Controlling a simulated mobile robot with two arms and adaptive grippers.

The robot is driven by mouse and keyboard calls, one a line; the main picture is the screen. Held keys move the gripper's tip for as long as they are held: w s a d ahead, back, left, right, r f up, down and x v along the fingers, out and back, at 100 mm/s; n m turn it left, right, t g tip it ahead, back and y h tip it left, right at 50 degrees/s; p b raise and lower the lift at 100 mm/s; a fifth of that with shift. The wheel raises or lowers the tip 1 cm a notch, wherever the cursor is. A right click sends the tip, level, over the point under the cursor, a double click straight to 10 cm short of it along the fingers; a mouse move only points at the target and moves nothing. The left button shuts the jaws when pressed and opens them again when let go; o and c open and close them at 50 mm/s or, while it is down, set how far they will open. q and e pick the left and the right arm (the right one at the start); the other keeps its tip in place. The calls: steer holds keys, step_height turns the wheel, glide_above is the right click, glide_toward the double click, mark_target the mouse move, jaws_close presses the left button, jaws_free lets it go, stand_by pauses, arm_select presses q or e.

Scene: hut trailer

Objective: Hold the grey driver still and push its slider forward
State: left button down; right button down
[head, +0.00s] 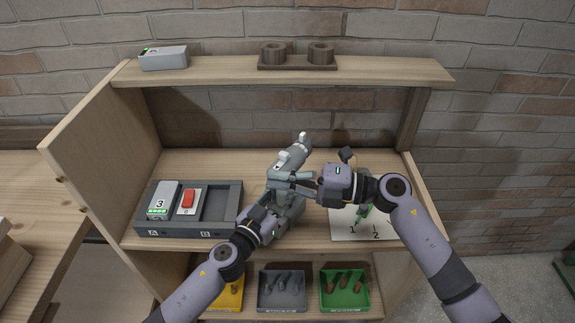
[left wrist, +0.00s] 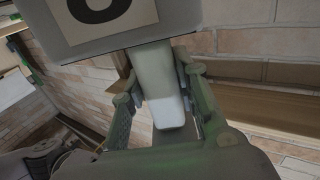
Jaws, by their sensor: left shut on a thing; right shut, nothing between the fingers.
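The grey driver (head: 292,160) stands in the middle of the bench, with its nose toward the back. A small light-grey part, which may be the slider (head: 281,158), shows on its top. My left gripper (head: 272,213) is shut on the driver's lower part. In the left wrist view, the grey handle (left wrist: 159,85) sits between the two fingers, under a block with a partly cut-off dark figure (left wrist: 95,18). My right gripper (head: 284,181) is shut and empty, its fingertips close against the driver's body from the right; whether they touch is unclear.
A dark charger tray (head: 190,231) with a block marked 3 and a red-topped block stands at left. A green driver (head: 366,209) is partly hidden behind my right arm, on a white numbered sheet (head: 400,232). Yellow, grey and green bins (head: 345,307) sit below. A shelf (head: 220,71) overhangs behind.

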steer(key=s+d, duration=0.1)
steer(key=d, duration=0.8)
steer(key=shift+s+d, duration=0.3)
arm_select(q)
steer(key=c, duration=1.2)
jaws_free()
